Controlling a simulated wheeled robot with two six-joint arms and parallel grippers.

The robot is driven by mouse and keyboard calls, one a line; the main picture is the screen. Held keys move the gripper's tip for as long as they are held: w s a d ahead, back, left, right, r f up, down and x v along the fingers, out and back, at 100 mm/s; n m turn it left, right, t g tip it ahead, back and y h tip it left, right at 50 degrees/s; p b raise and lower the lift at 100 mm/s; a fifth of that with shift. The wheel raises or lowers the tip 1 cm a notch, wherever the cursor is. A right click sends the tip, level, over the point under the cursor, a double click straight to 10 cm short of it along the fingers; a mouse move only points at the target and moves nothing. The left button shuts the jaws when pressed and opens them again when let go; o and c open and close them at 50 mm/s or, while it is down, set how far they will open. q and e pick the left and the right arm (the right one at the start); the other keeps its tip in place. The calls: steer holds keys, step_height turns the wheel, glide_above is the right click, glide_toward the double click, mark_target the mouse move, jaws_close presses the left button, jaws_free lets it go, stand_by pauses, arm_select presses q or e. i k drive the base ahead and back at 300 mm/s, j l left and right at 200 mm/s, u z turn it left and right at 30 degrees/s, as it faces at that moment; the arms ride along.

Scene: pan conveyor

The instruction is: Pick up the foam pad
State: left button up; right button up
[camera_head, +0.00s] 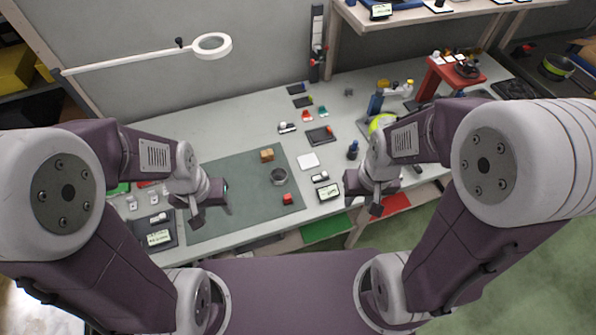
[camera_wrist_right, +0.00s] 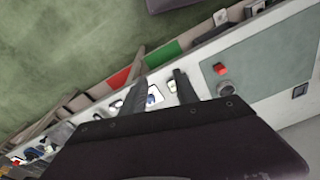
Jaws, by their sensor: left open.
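A flat white square (camera_head: 308,160) lies on the workbench right of the grey-green mat; it looks like the foam pad, but I cannot be certain. My right gripper (camera_head: 364,200) is open and empty near the bench's front edge, to the right of and nearer than the white square. Its two fingers stand apart in the right wrist view (camera_wrist_right: 160,88). My left gripper (camera_head: 212,208) is open and empty above the mat's left part, well left of the white square.
The mat (camera_head: 240,180) carries a brown block (camera_head: 267,155), a dark round cup (camera_head: 279,176) and a red piece (camera_head: 288,198). A dark tray (camera_head: 320,136) lies behind the white square. Small devices (camera_head: 328,191) lie near the front edge. A ring lamp (camera_head: 211,45) hangs over the back.

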mark_target(288, 199)
steer(key=l+u, duration=0.15)
steer(key=u, duration=0.25)
steer(key=l+u, duration=0.1)
steer(key=u, duration=0.3)
steer(key=k+l+u, duration=0.1)
steer(key=u, duration=0.25)
steer(key=k+l+u, duration=0.1)
steer(key=u, duration=0.3)
